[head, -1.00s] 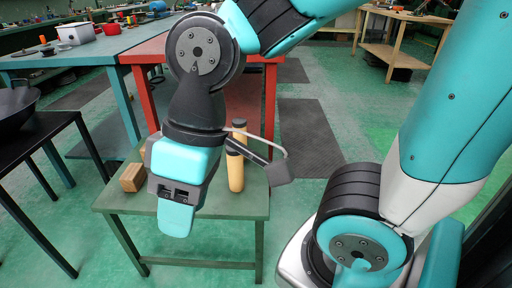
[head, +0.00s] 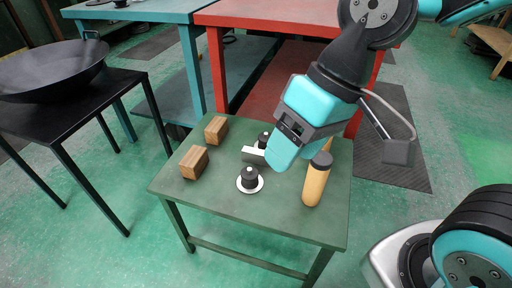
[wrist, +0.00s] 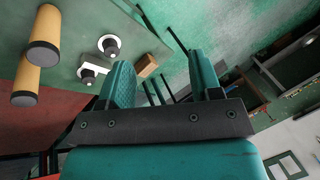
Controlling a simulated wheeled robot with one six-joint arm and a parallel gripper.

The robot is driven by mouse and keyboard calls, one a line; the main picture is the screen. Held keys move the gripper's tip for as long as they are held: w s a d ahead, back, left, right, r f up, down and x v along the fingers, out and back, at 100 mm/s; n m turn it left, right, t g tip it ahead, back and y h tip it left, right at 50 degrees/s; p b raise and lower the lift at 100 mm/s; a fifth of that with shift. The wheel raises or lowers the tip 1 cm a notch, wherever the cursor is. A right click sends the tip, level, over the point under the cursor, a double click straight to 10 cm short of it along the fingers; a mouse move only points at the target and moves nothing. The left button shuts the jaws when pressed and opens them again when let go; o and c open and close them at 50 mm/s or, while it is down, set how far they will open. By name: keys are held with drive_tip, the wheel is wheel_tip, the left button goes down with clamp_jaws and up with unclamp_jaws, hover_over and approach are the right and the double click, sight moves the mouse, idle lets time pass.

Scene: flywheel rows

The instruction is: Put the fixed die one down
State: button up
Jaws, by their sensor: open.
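I cannot tell which object is the fixed die. A black knob on a white disc (head: 249,181) stands near the front of a low green table (head: 225,212). A second black knob (head: 263,141) stands behind it, beside a pale block-like piece (head: 251,155) partly hidden by my gripper. My gripper (head: 283,158) hangs above the table, right of the knobs. In the wrist view its two jaws (wrist: 162,82) are apart with nothing between them. Both knobs, the nearer-looking one (wrist: 109,45) and the other (wrist: 88,72), lie left of the jaws there.
Two wooden blocks, one front (head: 194,162) and one back (head: 216,130), sit on the table's left side. A yellow cylinder with a dark cap (head: 316,182) stands at its right, another partly hidden behind. A black table with a wok (head: 52,72) is at left; a red bench (head: 270,20) is behind.

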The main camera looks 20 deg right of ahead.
drive_tip(key=w+f+m+y, duration=0.1)
drive_tip(key=w+f+m, duration=0.3)
drive_tip(key=w+m, duration=0.4)
drive_tip(key=m+t+y, duration=0.2)
drive_tip(key=m+t, duration=0.3)
drive_tip(key=m, duration=1.6)
approach(261, 152)
drive_tip(key=shift+w+a+f+b, duration=0.25)
drive_tip(key=shift+a+f, duration=0.2)
drive_tip(key=shift+a, duration=0.15)
drive_tip(key=shift+w+a+f+b, duration=0.2)
drive_tip(key=shift+a+f, duration=0.2)
drive_tip(key=shift+a, duration=0.25)
drive_tip(key=shift+w+a+f+m+b, duration=0.2)
drive_tip(key=shift+w+a+f+m, duration=0.1)
drive_tip(key=shift+f, duration=0.3)
drive_tip(key=shift+w+a+f+m+b, duration=0.2)
drive_tip(key=shift+w+f, duration=0.05)
drive_tip(key=shift+f, duration=0.3)
drive_tip(key=b+x, duration=0.1)
drive_tip(key=x, duration=0.4)
drive_tip(key=shift+w+f+b, duration=0.1)
drive_tip(key=shift+w+b, duration=0.05)
drive_tip(key=shift+b, duration=0.25)
drive_tip(key=shift+c, duration=0.2)
